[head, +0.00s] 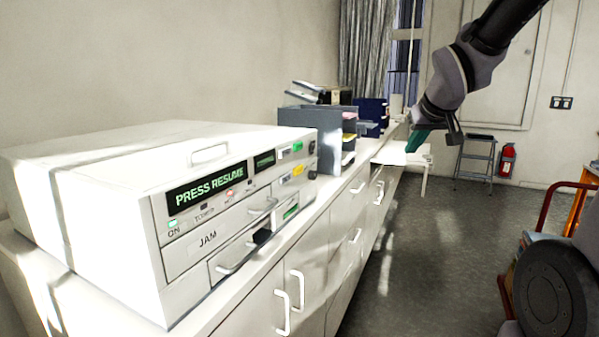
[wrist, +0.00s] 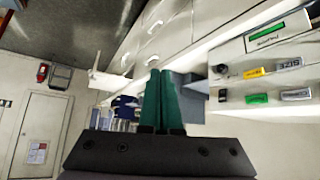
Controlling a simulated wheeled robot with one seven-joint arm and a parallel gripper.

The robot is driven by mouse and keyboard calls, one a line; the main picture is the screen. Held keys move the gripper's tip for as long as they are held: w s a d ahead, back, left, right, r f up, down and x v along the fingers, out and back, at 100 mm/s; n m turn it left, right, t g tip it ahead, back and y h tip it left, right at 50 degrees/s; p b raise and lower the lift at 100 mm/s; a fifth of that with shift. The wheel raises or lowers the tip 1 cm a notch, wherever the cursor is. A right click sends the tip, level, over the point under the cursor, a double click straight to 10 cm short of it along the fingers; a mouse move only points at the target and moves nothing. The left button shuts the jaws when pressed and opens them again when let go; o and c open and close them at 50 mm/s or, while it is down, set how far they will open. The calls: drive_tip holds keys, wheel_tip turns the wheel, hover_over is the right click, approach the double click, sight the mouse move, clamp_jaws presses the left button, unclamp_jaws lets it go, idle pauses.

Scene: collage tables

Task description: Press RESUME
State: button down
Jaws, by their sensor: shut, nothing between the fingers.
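A white machine (head: 120,150) stands on the counter at the left of the head view. Its dark display (head: 207,187) reads PRESS RESUME in green letters. At its front right are a green button (head: 297,146) and a yellow button (head: 298,169), each beside a grey one. In the wrist view the green button (wrist: 257,99) and yellow button (wrist: 254,72) appear at the right. One grey button (wrist: 291,64) there reads SIZE; the green label is too small to read. My gripper (head: 416,139) has teal fingers, shut and empty (wrist: 160,73), held in the air apart from the machine.
A grey organiser (head: 322,130) stands on the counter just beyond the machine, with blue trays (head: 371,115) farther back. Drawer handles (head: 297,288) stick out from the counter front. A step stool (head: 475,157) stands by the far wall. The floor (head: 430,240) before the counter is clear.

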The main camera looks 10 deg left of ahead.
sight(298, 170)
drive_tip(key=w+a+f+n+y, duration=0.3)
drive_tip(key=a+f, duration=0.2)
drive_tip(key=a, duration=0.3)
drive_tip(key=w+a+f+n+y, duration=0.2)
drive_tip(key=w+a+f+n, duration=0.1)
drive_tip(key=a, duration=0.5)
wheel_tip(298, 170, down, 2)
drive_tip(key=shift+w+y, duration=0.4)
drive_tip(key=shift+w, duration=0.2)
drive_tip(key=shift+a, duration=0.1)
drive_tip(key=w+a, duration=0.3)
drive_tip(key=a, duration=0.5)
drive_tip(key=shift+a, duration=0.25)
idle(0.4)
drive_tip(key=shift+w+a, duration=0.15)
drive_tip(key=shift+a, duration=0.1)
